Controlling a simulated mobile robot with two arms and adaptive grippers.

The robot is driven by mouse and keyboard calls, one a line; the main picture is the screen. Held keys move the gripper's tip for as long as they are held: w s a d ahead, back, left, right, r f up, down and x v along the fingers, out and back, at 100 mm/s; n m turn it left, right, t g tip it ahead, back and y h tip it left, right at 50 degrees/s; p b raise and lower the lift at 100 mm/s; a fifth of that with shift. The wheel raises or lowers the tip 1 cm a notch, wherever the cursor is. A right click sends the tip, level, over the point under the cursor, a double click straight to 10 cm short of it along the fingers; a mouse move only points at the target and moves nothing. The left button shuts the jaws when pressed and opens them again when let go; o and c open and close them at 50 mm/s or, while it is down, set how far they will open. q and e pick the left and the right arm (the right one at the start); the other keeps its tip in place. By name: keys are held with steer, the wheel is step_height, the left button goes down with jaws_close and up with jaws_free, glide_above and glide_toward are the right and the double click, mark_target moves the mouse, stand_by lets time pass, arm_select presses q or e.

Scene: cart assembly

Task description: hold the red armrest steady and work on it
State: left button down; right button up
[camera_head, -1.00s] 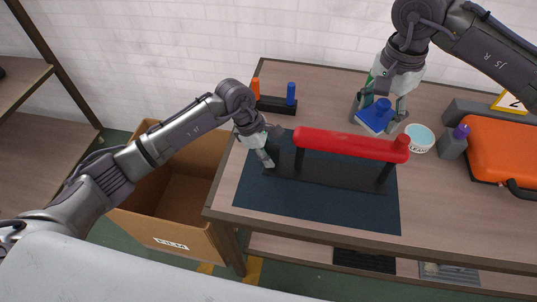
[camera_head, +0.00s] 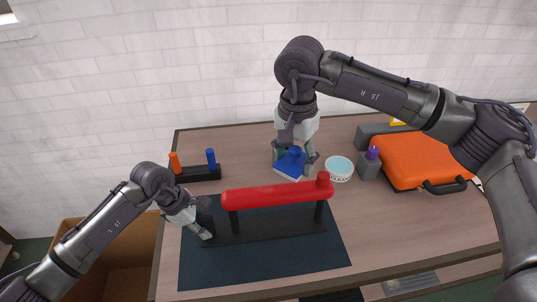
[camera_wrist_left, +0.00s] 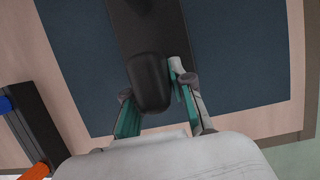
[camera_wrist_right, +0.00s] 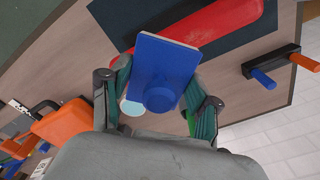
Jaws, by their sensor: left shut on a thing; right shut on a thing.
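The red armrest (camera_head: 270,194) stands on black posts over a black base (camera_head: 265,225) on a dark blue mat (camera_head: 225,273). It also shows in the right wrist view (camera_wrist_right: 215,20). My left gripper (camera_head: 203,231) is shut on the left end of the black base, which shows between its fingers in the left wrist view (camera_wrist_left: 151,82). My right gripper (camera_head: 296,160) is shut on a blue block with a round knob (camera_head: 290,163), just behind the armrest. In the right wrist view the blue block (camera_wrist_right: 165,73) sits between the fingers, apart from the armrest.
A black rack (camera_head: 198,174) with an orange and a blue handle stands at the back left. A tub marked CLEAN (camera_head: 340,168), a grey bottle with a purple top (camera_head: 369,163) and an orange case (camera_head: 420,160) are to the right. A cardboard box (camera_head: 125,255) is below left.

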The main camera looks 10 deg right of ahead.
arm_select(q)
steer(key=shift+s+a+f, duration=0.15)
steer(key=shift+s+f, duration=0.3)
steer(key=shift+f, duration=0.25)
steer(key=c, duration=0.9)
jaws_free()
steer(key=shift+w, duration=0.1)
arm_select(e)
steer(key=shift+d+f, duration=0.1)
steer(key=shift+w, duration=0.1)
arm_select(q)
steer(key=shift+w+r, duration=0.1)
steer(key=shift+r, duration=0.1)
